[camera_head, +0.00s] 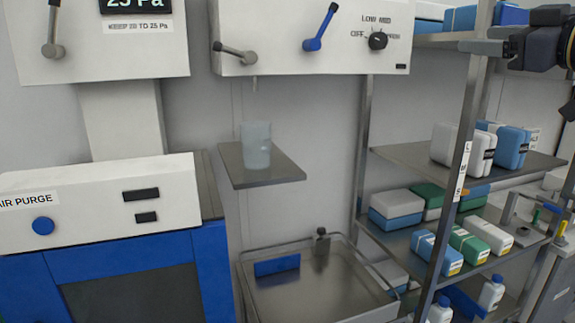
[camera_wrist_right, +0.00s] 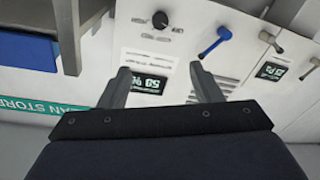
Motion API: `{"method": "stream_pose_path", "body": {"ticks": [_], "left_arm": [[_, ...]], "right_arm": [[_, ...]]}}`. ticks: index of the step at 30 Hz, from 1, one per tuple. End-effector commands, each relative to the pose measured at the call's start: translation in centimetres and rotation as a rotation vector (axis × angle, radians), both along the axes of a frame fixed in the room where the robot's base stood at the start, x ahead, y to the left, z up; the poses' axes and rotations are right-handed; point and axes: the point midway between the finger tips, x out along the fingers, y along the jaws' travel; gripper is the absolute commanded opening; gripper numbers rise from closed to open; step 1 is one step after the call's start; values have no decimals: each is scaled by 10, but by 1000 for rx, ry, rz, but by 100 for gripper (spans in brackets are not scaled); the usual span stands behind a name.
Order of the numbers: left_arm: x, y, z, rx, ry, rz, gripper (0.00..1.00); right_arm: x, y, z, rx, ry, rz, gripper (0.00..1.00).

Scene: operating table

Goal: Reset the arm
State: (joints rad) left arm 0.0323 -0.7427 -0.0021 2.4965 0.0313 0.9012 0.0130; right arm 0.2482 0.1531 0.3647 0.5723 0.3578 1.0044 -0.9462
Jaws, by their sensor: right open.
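My right arm comes in at the top right of the head view. Its gripper (camera_head: 480,47) is raised in front of the metal shelf rack, above the middle shelf. In the right wrist view the two grey fingers of this gripper (camera_wrist_right: 160,68) stand apart with nothing between them. Beyond them the wrist view shows a white panel with a black knob (camera_wrist_right: 161,20), a blue lever (camera_wrist_right: 216,42), a grey lever and small displays. My left arm and gripper are not in view.
The rack (camera_head: 465,160) holds several boxes and bottles. A cup (camera_head: 256,146) stands on a small wall shelf (camera_head: 232,176) under a spout. Below is a metal basin (camera_head: 340,290) with a blue block (camera_head: 277,265). A white and blue machine (camera_head: 100,210) stands at the left.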

Motion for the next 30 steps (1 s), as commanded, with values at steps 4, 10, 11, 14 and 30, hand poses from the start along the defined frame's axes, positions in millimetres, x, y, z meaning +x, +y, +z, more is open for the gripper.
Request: {"method": "stream_pose_path", "body": {"ticks": [4, 10, 11, 14, 30], "left_arm": [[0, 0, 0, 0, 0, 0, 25], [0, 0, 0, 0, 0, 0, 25], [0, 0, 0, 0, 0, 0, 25], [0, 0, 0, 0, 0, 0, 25], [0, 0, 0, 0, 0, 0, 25]], "right_arm": [[-2, 8, -11, 4, 43, 2, 58], [-5, 19, -30, 17, 114, 1, 58], [-6, 21, -33, 18, 126, 0, 58], [-9, 28, -49, 26, 179, -4, 58], [-106, 69, -281, 202, 773, -160, 58]]}}
